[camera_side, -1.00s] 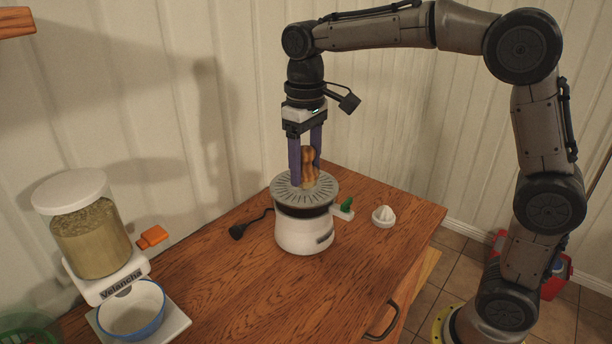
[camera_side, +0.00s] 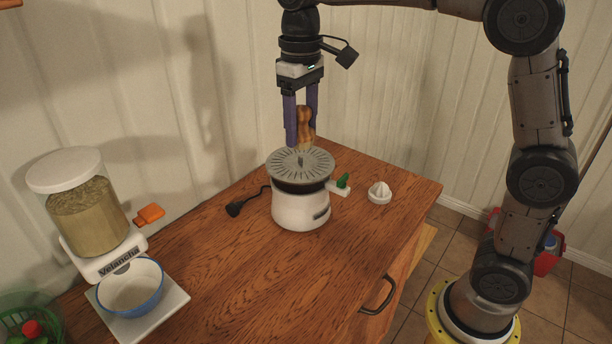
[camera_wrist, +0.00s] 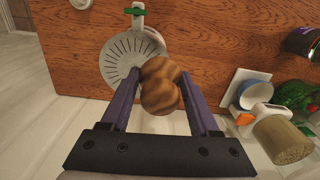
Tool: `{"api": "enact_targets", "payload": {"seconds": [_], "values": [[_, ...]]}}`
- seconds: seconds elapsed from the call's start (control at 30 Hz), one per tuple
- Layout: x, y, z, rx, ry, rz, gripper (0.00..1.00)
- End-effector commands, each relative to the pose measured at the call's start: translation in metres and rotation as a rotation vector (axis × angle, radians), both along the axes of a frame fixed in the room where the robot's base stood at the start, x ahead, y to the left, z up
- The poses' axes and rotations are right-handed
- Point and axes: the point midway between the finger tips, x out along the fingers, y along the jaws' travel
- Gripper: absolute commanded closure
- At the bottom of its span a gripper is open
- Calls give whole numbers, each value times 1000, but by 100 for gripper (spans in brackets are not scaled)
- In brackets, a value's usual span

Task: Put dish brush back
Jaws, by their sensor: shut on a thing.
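A brown, rounded wooden piece with a narrow waist (camera_side: 306,123) is between the fingers of my gripper (camera_side: 299,141); it may be the dish brush, but I see no bristles. My gripper is shut on it and holds it upright above the slotted grey disc (camera_side: 285,165) of a white countertop appliance (camera_side: 296,212). A gap shows between the piece and the disc. In the wrist view the piece (camera_wrist: 160,86) sits between both purple fingers (camera_wrist: 158,80), in front of part of the disc (camera_wrist: 122,58). Its far end is hidden there.
A small white juicer-like cone (camera_side: 380,193) stands right of the appliance. A black plug (camera_side: 234,208) lies left. At left are a grain dispenser (camera_side: 88,215), a blue-rimmed bowl (camera_side: 130,288) and a green basket (camera_side: 28,318). The wooden top's front (camera_side: 270,285) is clear.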

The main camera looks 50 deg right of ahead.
Motion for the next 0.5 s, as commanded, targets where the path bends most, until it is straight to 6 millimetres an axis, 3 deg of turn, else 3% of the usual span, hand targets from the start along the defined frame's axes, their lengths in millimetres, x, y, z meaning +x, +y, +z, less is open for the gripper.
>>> {"api": "enact_targets", "payload": {"seconds": [0.17, 0.27, 0.37, 0.5], "values": [[2, 0, 0, 1, -11, -30, 99], [-1, 0, -15, 0, -6, -102, 99], [-19, 7, -32, -1, 4, -160, 99], [-62, 26, -56, -4, 12, -201, 99]]}}
